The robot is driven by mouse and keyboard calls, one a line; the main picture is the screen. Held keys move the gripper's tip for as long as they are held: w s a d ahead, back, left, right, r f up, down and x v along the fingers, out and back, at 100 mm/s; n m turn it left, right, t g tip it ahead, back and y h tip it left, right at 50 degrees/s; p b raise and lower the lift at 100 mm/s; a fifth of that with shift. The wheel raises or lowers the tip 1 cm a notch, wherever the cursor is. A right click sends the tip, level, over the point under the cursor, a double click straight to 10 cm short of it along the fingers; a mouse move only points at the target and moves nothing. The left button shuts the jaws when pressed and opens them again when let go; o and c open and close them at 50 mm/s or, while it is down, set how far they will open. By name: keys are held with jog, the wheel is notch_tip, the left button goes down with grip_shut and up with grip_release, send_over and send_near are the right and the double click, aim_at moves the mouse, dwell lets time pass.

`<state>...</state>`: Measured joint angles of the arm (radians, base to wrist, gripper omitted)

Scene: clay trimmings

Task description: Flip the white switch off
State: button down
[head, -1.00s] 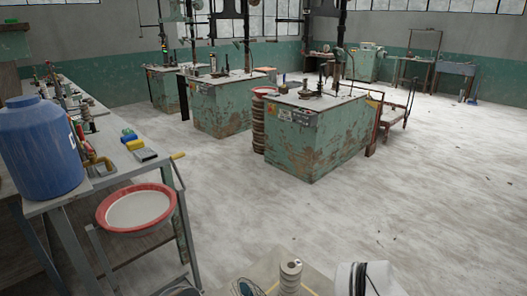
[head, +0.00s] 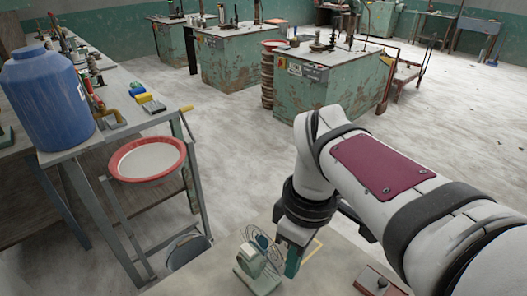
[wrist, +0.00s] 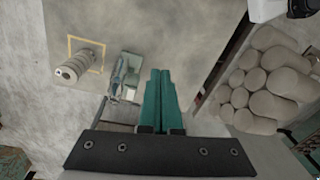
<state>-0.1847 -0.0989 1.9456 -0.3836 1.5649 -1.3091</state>
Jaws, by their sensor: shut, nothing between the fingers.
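I cannot make out a white switch for certain. A small reddish-brown box (head: 380,283) with a dark knob on top sits at the bottom right of the head view, partly cut off. My gripper (head: 291,268) points down over the bench, just right of a small green fan (head: 258,262). In the wrist view, my gripper's two teal fingers (wrist: 160,72) lie together with nothing between them. The fan also shows in the wrist view (wrist: 122,78), left of the fingers.
Several pale cylinders (wrist: 265,90) are stacked to the right. A red-rimmed basin (head: 148,158) and a blue barrel (head: 48,100) are at the left. Green machine cabinets (head: 325,85) stand beyond.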

jog(key=w+a+r+n, duration=0.1)
jog(key=w+a+n, duration=0.3)
jog(key=w+n, duration=0.4)
jog(key=n, duration=0.7)
send_over(254, 254)
jog(key=shift+a+r+h, duration=0.1)
jog(key=shift+r+h, duration=0.1)
jog(key=shift+h, duration=0.2)
notch_tip(254, 254, down, 14)
jog(key=shift+f, duration=0.1)
